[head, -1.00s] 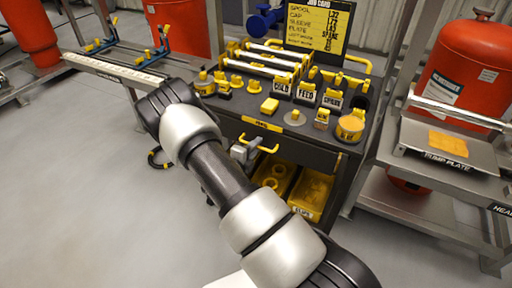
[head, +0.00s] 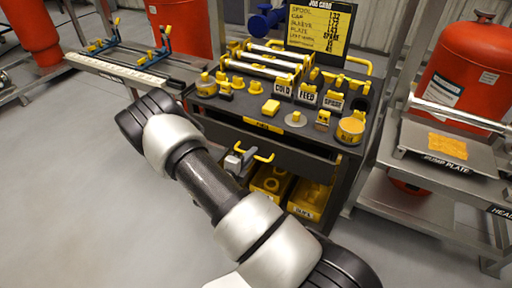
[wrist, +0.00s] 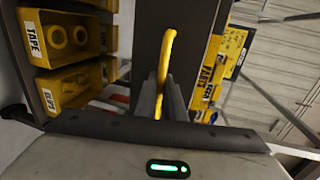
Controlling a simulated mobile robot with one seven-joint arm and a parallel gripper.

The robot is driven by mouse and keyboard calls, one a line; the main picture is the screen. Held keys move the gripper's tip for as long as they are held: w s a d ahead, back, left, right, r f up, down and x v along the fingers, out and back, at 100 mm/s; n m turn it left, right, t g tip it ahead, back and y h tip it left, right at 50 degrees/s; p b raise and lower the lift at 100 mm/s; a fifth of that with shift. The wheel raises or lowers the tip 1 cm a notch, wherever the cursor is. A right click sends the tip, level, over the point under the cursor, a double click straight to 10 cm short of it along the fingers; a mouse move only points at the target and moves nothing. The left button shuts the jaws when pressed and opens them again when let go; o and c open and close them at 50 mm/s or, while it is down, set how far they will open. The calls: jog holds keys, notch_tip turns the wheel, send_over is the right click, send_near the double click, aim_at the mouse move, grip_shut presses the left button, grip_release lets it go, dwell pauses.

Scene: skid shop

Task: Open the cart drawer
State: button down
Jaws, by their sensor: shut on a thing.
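The dark tool cart (head: 310,144) stands in the middle of the head view. Its drawer (head: 300,160) is just under the top and looks partly pulled out, with a dark gap above its front. The yellow bar handle (head: 262,156) is on the drawer front; it also shows in the wrist view (wrist: 167,50). My gripper (head: 238,160) is at the handle, partly hidden by my arm. In the wrist view my gripper's fingers (wrist: 161,92) are shut around the handle. How deep the drawer is open is hard to tell.
Yellow bins (head: 307,198) sit on the cart's shelf below the drawer. Yellow-capped parts and a job card board (head: 318,27) stand on the cart top. A steel rack with a pump plate (head: 447,146) is at the right. The grey floor (head: 70,190) at left is clear.

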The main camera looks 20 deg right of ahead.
jog(key=f+p+v, duration=0.2)
jog(key=f+v, duration=0.1)
jog(key=v, duration=1.3)
jog(key=shift+s+a+f, duration=0.2)
jog(key=shift+s+a, duration=0.05)
jog(key=shift+a, duration=0.1)
jog(key=c, duration=2.1)
grip_release()
jog(key=p+v, duration=0.1)
jog(key=v, duration=1.6)
jog(key=shift+s+a, duration=0.15)
jog(key=shift+a, duration=0.1)
